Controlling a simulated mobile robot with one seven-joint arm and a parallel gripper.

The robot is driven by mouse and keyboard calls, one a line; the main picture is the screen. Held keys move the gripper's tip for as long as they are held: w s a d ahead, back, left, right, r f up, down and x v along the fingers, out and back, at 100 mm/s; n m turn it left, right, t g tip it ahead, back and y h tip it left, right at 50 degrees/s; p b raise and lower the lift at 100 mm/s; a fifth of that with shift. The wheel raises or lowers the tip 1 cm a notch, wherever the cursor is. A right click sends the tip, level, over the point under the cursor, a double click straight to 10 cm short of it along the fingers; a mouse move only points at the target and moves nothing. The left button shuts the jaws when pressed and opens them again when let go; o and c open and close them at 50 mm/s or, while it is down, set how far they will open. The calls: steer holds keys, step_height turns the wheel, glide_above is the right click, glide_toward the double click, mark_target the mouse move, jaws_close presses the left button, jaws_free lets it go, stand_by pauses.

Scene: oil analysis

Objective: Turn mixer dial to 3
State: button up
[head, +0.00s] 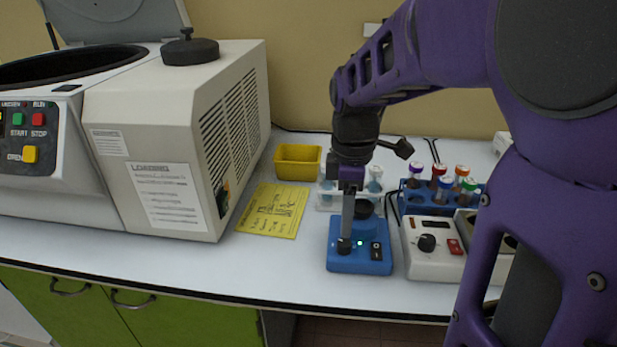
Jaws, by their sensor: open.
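The blue mixer (360,262) stands near the front edge of the bench. It has a black cup-shaped top (363,209), a small lit light and a black switch on its front right. A black dial (344,246) sits at its front left. My gripper (347,236) points down right over this dial, with a grey finger reaching to it. The gripper is open. The finger hides part of the dial, so its setting cannot be read, and I cannot tell whether the finger touches it.
A white device (432,262) with its own black knob stands close on the right. Behind are a blue rack (414,200) of capped tubes and a yellow tray (297,162). A yellow note (272,210) and a large centrifuge (160,150) are left.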

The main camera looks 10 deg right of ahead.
mark_target(345, 242)
step_height(345, 242, down, 6)
steer(key=shift+f+b, duration=0.1)
steer(key=shift+b, duration=0.45)
steer(key=shift+c, duration=0.3)
jaws_close()
